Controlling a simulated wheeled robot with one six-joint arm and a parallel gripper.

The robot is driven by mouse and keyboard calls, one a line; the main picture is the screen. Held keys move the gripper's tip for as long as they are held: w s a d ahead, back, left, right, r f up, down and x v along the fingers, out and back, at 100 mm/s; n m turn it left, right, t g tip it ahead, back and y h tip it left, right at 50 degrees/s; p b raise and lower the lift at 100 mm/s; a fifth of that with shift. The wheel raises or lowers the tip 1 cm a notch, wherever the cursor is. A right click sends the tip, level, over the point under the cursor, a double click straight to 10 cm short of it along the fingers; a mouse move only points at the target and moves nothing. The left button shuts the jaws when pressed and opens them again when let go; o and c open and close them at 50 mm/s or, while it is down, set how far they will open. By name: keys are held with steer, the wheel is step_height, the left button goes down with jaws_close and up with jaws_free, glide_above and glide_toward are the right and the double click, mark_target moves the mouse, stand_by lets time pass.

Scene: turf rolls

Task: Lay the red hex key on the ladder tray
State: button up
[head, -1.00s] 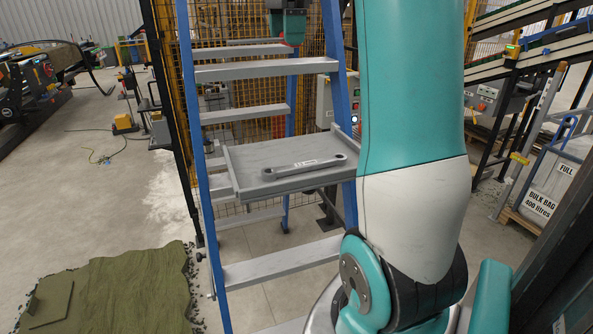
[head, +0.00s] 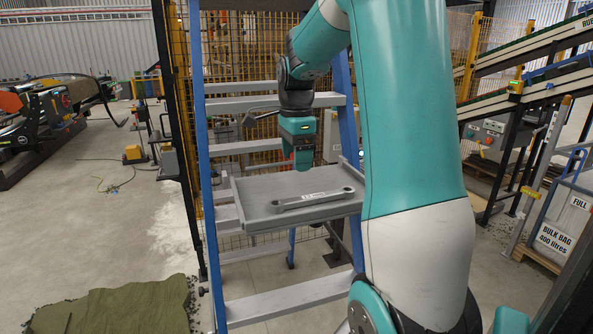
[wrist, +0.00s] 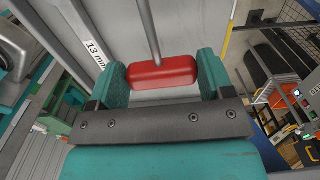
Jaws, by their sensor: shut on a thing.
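The red hex key (wrist: 163,73) shows in the wrist view as a red handle between my two fingers, with a grey shaft running away from it. My gripper (head: 303,162) is shut on the red handle. In the head view it points down above the back part of the ladder tray (head: 254,222), and the hex key cannot be made out there. The tray is a grey shelf with raised edges, fixed to the blue-railed ladder. I cannot tell how far the key is above it.
A grey spanner (head: 312,200) lies across the middle of the tray; its 13 mm label shows in the wrist view (wrist: 96,54). The tray's front strip is bare. Ladder rungs (head: 262,103) and yellow mesh fencing stand behind. Green turf (head: 125,308) lies on the floor at lower left.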

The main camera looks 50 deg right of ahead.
mark_target(296, 185)
steer(key=shift+f+p, duration=0.4)
steer(key=shift+f, duration=1.85)
steer(key=shift+f, duration=0.1)
steer(key=o, duration=0.9)
